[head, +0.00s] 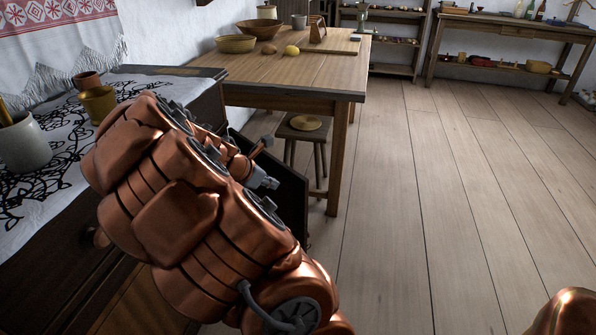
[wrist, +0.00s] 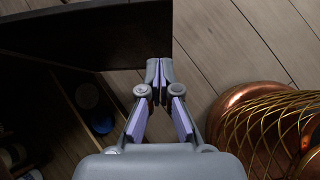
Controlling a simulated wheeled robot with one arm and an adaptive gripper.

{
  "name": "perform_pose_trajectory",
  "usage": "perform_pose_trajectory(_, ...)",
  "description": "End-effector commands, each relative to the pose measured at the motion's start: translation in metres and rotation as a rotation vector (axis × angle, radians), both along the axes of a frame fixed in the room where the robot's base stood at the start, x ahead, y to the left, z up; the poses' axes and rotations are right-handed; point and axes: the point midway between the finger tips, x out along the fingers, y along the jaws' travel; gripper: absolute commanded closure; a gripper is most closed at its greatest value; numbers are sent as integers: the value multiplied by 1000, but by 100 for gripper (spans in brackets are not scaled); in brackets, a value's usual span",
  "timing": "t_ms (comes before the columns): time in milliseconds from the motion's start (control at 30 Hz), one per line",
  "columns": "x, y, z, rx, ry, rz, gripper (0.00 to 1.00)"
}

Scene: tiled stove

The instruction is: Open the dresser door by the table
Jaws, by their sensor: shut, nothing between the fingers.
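The dresser (head: 60,270) stands at the left in the head view, under a patterned cloth. Its dark door (head: 293,195) stands swung out from the front beside the table (head: 290,75), partly hidden behind my copper arm. In the wrist view the door (wrist: 90,38) is a dark panel across the upper left, with the dim dresser inside (wrist: 45,100) showing below it. My gripper (wrist: 159,78) is shut and empty, its fingertips close to the door's lower right edge. I cannot tell whether they touch it.
A stool (head: 305,130) stands under the table's near side, close to the door. A cup (head: 98,103) and a grey pot (head: 24,142) stand on the dresser. Inside it are a blue round item (wrist: 86,95) and other vessels. The plank floor (head: 430,200) at right is clear.

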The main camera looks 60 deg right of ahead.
Motion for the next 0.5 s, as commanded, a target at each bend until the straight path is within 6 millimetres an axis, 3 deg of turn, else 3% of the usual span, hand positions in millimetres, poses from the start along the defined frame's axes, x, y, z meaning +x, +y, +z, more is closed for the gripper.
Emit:
perform_pose_trajectory(233, 10, -21, -2, -18, 67, 91, 100)
perform_pose_trajectory(500, 5, -47, -32, -16, 69, 89, 100)
